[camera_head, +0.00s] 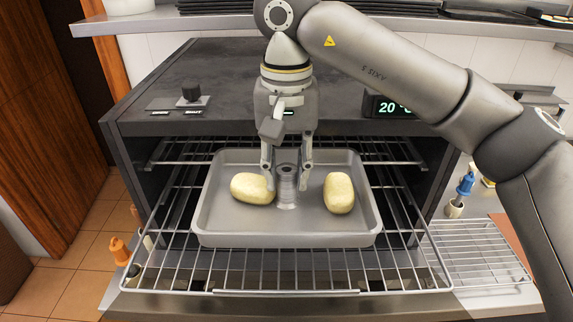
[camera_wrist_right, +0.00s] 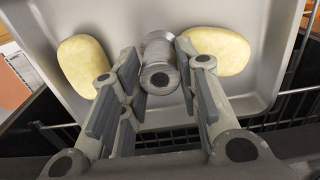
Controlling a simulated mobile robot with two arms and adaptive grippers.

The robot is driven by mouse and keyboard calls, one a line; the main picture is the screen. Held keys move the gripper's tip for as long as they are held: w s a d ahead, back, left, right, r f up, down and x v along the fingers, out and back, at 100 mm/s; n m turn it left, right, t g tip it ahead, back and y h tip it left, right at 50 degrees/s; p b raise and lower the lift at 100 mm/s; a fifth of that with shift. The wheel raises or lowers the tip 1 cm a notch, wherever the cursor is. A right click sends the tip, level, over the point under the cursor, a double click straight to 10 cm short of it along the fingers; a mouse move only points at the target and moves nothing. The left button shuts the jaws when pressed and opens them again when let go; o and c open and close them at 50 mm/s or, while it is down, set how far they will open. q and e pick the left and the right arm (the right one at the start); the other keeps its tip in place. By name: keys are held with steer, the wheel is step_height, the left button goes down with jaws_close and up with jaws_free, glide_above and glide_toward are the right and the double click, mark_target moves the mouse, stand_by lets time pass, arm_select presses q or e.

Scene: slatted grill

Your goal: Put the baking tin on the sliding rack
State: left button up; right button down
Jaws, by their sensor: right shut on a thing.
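The baking tin (camera_head: 228,240) is a grey rectangular pan with a raised rim. It is over the pulled-out sliding rack (camera_head: 290,283) and appears to rest on it, level. A grey spool-shaped post (camera_head: 287,188) stands in the middle of the tin. My right gripper (camera_head: 286,182) points down with its fingers on either side of this post, shut on it. The wrist view shows the post (camera_wrist_right: 160,65) between the fingers and the tin floor (camera_wrist_right: 125,28) behind. Two pale yellow potato-like lumps (camera_head: 253,188) (camera_head: 339,192) lie in the tin, left and right of the post. My left gripper is not in view.
The rack sticks out of an open dark oven (camera_head: 240,75) with a knob (camera_head: 191,92) and a display (camera_head: 390,106). A second wire grid (camera_head: 480,250) lies at the right. Small orange (camera_head: 120,250) and blue (camera_head: 466,184) items stand beside the oven. A shelf (camera_head: 170,20) runs above.

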mark_target(286, 206)
steer(key=shift+w+f+b, duration=0.15)
steer(key=shift+f+b, duration=0.15)
steer(key=shift+f, duration=0.1)
steer(key=shift+f+b, duration=0.5)
steer(key=shift+f, duration=0.15)
step_height(286, 206, down, 4)
steer(key=b, duration=0.3)
steer(key=shift+r, duration=0.1)
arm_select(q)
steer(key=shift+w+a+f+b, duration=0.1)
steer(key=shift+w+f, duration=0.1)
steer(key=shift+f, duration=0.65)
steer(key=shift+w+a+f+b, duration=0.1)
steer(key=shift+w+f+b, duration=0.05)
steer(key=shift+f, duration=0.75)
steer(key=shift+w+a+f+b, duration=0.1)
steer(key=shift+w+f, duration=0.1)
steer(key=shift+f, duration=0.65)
arm_select(e)
steer(key=shift+f, duration=0.5)
arm_select(q)
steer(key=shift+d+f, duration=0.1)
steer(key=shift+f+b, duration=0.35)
steer(key=shift+b, duration=0.1)
arm_select(e)
steer(key=shift+f, duration=0.45)
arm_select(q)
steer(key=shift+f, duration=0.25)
arm_select(e)
steer(key=shift+f, duration=0.35)
